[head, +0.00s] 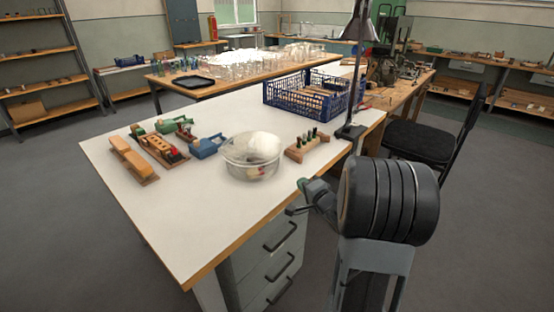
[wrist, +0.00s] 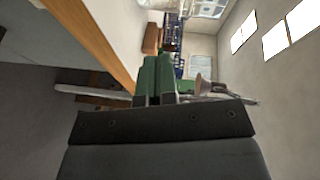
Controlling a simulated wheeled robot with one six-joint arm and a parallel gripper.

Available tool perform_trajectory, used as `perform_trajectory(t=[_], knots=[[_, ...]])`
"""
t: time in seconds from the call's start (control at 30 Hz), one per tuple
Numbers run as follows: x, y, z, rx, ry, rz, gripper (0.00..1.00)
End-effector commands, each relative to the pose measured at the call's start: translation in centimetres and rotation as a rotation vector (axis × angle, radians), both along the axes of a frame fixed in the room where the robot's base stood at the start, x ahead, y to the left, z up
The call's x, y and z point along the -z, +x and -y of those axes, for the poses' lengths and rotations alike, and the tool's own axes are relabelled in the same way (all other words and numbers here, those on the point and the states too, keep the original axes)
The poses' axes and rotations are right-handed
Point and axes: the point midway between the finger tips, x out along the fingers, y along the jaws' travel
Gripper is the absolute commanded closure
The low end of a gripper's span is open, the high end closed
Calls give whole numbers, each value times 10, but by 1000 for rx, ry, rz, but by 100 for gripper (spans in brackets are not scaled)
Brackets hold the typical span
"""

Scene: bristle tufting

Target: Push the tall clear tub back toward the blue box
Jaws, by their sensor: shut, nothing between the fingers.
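The clear tub (head: 238,167) stands upright on the white table, with a white bundle and smaller items inside. A blue open crate (head: 308,103) stands farther back and to the right, apart from the tub. A small blue box-shaped piece (head: 207,148) lies just left of the tub. My gripper has green fingers (wrist: 156,78), shut with nothing between them. In the head view, my arm's end is low at the table's near right edge, right of the tub and apart from it. I cannot make out the tub in the wrist view.
A wooden block with dark pegs (head: 306,146) stands right of the tub, near my arm. Wooden fixtures (head: 158,146) lie on the left. A black lamp (head: 350,131) stands beside the crate. The white tabletop (head: 205,220) is clear in front.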

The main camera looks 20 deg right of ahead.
Motion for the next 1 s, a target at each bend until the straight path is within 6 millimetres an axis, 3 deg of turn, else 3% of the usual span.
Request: perform_trajectory(t=[0.2,0.33,0.8,1.0], knots=[[-9,-6,4,-69,192,85,100],[-9,4,2,-85,224,98,100],[-9,87,-12,-86,223,99,100],[-9,104,-31,-86,224,99,100]])
